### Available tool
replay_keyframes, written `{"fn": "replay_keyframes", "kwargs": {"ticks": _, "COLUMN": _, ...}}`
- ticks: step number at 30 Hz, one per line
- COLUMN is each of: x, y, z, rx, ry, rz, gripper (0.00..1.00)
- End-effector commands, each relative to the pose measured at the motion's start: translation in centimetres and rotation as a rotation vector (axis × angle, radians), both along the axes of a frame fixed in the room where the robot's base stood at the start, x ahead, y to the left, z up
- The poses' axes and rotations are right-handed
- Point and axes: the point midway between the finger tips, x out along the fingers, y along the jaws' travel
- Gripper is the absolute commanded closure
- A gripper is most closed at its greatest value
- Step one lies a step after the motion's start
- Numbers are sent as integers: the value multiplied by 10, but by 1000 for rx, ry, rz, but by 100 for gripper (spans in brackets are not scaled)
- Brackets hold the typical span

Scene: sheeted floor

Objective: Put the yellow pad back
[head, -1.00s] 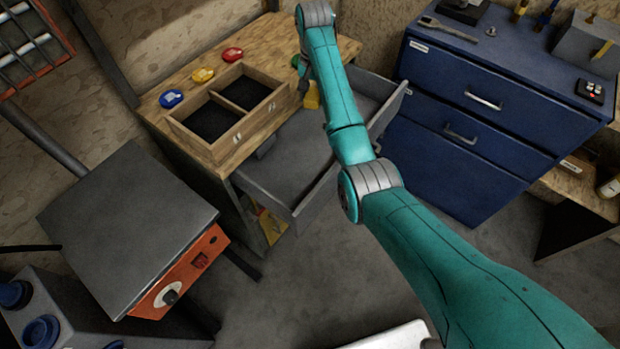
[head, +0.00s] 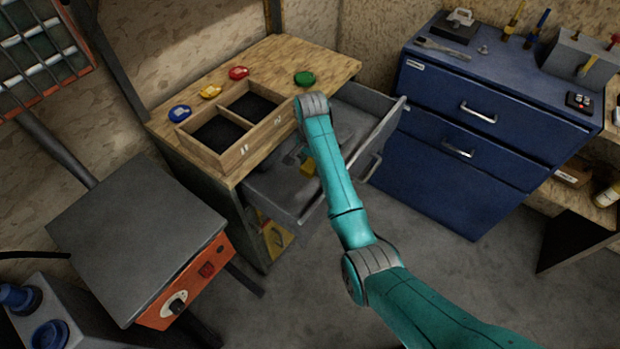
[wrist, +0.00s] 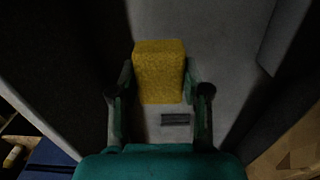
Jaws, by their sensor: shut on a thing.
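The yellow pad (wrist: 160,72) is a small block between the two fingers of my gripper (wrist: 160,84) in the wrist view, and the gripper is shut on it. In the head view the pad (head: 308,167) shows beside my arm, over the open grey drawer (head: 285,187). My gripper (head: 302,156) is mostly hidden there by the arm. I cannot tell whether the pad touches the drawer floor.
A two-compartment wooden tray (head: 190,145) stands on the wooden bench (head: 325,68) with blue, yellow, red and green discs around it. A blue drawer cabinet (head: 450,170) is at the right. A grey-topped orange unit (head: 140,235) is at the left.

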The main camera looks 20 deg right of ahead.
Motion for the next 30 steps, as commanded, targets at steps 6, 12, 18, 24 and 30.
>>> {"fn": "replay_keyframes", "kwargs": {"ticks": 6, "x": 0, "y": 0, "z": -22, "rx": 0, "ry": 0, "rz": 1, "gripper": 81}}
{"fn": "replay_keyframes", "kwargs": {"ticks": 12, "x": 0, "y": 0, "z": -41, "rx": 0, "ry": 2, "rz": 2, "gripper": 81}}
{"fn": "replay_keyframes", "kwargs": {"ticks": 18, "x": 0, "y": 0, "z": -60, "rx": 0, "ry": 0, "rz": 2, "gripper": 81}}
{"fn": "replay_keyframes", "kwargs": {"ticks": 24, "x": 0, "y": 0, "z": -60, "rx": 0, "ry": 0, "rz": 2, "gripper": 81}}
{"fn": "replay_keyframes", "kwargs": {"ticks": 30, "x": 0, "y": 0, "z": -63, "rx": 0, "ry": 0, "rz": 2, "gripper": 36}}
